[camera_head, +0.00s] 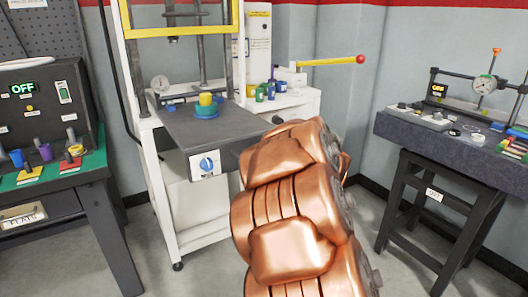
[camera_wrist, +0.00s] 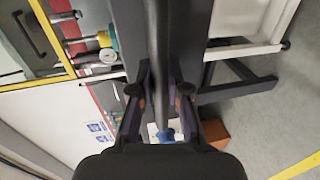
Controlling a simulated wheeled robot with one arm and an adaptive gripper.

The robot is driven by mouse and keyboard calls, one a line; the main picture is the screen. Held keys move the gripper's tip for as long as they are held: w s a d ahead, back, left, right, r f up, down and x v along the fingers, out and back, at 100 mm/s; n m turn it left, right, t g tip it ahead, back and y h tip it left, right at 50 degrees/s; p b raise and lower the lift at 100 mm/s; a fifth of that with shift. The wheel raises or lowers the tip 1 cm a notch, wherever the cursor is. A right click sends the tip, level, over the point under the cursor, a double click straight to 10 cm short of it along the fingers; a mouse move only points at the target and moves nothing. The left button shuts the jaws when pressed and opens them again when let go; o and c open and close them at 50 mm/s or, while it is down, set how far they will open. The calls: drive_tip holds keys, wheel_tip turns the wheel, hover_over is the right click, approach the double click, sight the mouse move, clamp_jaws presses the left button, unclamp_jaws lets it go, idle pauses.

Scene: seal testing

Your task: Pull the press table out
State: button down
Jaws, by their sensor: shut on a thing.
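The press table (camera_head: 222,124) is a dark grey plate standing out from the white press frame. A blue knob (camera_head: 206,163) sits on its front panel, and a yellow-and-blue round part (camera_head: 206,106) stands on top. My copper arm hides its right front corner and my gripper in the head view. In the wrist view, my gripper (camera_wrist: 160,92) is shut on a dark bar (camera_wrist: 158,40) at the press table. I cannot tell whether this bar is a handle or the table's edge. The blue knob shows between the fingers in the wrist view (camera_wrist: 165,135).
Small coloured bottles (camera_head: 266,90) and a red-ended lever (camera_head: 335,62) stand behind the table. A green-topped bench (camera_head: 92,190) is at left, and a dark bench with a dial gauge (camera_head: 484,84) is at right. Grey floor is open between press and right bench.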

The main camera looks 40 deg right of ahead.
drive_tip(key=shift+f, duration=0.15)
drive_tip(key=c, duration=1.1)
unclamp_jaws()
drive_tip(key=shift+s, duration=0.15)
drive_tip(key=shift+c, duration=0.2)
drive_tip(key=shift+s+r, duration=0.15)
drive_tip(key=shift+r, duration=0.05)
drive_tip(key=v, duration=1.1)
drive_tip(key=shift+s, duration=0.35)
